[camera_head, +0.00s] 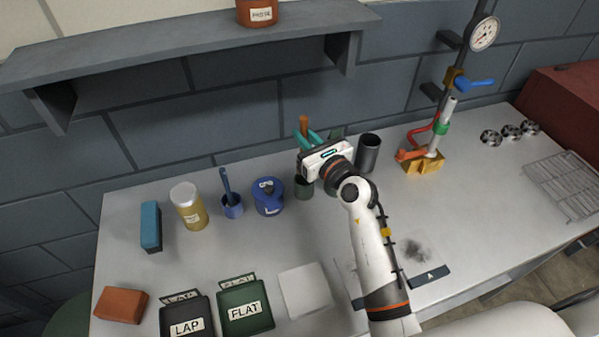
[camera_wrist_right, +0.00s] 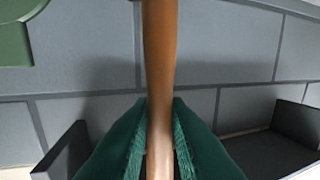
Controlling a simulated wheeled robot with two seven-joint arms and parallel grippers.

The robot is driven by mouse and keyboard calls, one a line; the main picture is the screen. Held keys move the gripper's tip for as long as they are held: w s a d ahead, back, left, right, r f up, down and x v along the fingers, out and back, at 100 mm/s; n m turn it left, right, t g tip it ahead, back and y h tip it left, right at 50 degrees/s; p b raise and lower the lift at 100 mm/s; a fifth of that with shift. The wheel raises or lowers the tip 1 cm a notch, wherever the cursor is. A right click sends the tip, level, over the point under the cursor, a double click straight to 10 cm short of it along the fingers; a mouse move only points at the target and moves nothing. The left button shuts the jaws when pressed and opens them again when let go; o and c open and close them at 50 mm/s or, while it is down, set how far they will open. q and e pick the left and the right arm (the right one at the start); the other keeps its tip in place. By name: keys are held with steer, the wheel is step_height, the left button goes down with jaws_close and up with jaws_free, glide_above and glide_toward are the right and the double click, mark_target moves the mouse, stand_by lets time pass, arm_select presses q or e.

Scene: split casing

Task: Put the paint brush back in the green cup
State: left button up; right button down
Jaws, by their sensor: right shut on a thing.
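The paint brush shows as an orange-brown handle (camera_head: 304,124) sticking up above my right gripper (camera_head: 309,139). In the right wrist view the wooden handle (camera_wrist_right: 160,50) runs upright between the green fingers of that gripper (camera_wrist_right: 160,140), which are shut on it. The brush's lower end is hidden. A small dark green cup (camera_head: 304,188) stands on the bench below the gripper, partly covered by the wrist. I cannot tell whether the brush's lower end is inside the cup. My left gripper is not in view.
A blue lidded pot (camera_head: 268,197), a blue cup (camera_head: 232,208) with a blue brush and a yellow jar (camera_head: 188,210) stand to the left. A dark cylinder (camera_head: 368,154) stands close right, then a brass fixture (camera_head: 425,163). A shelf (camera_head: 190,45) overhangs the back.

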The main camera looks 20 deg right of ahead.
step_height(320, 180, down, 9)
steer(key=b, duration=0.2)
steer(key=shift+s, duration=0.15)
steer(key=c, duration=1.4)
jaws_free()
steer(key=shift+d, duration=0.1)
steer(key=b+v, duration=0.2)
steer(key=v, duration=1)
steer(key=shift+s, duration=0.1)
